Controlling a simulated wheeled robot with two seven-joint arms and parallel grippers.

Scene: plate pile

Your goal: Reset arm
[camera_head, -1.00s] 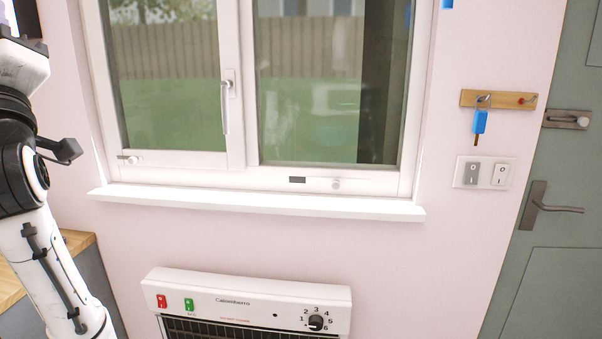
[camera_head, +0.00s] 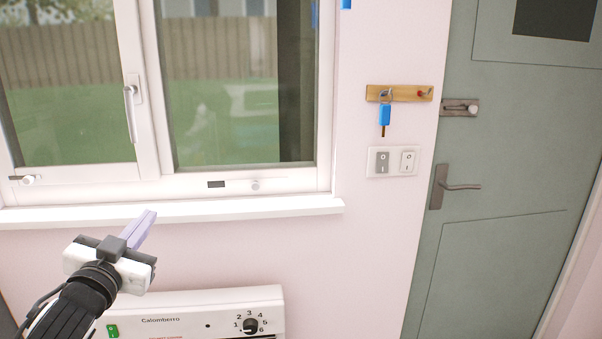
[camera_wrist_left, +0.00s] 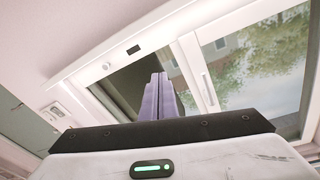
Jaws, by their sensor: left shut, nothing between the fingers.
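My left gripper (camera_head: 141,229) is in the lower left of the head view, in front of the wall below the window sill. Its pale purple fingers are together, with nothing between them, and point up and to the right. In the left wrist view the shut fingers (camera_wrist_left: 160,97) stand upright in front of the window. No plates show in any view. My right gripper is not in view.
A window (camera_head: 235,90) with a white sill (camera_head: 240,209) is ahead. A heater (camera_head: 200,312) hangs below it. To the right are a key rack (camera_head: 400,93), a switch plate (camera_head: 392,162) and a green door (camera_head: 500,200) with a handle (camera_head: 460,187).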

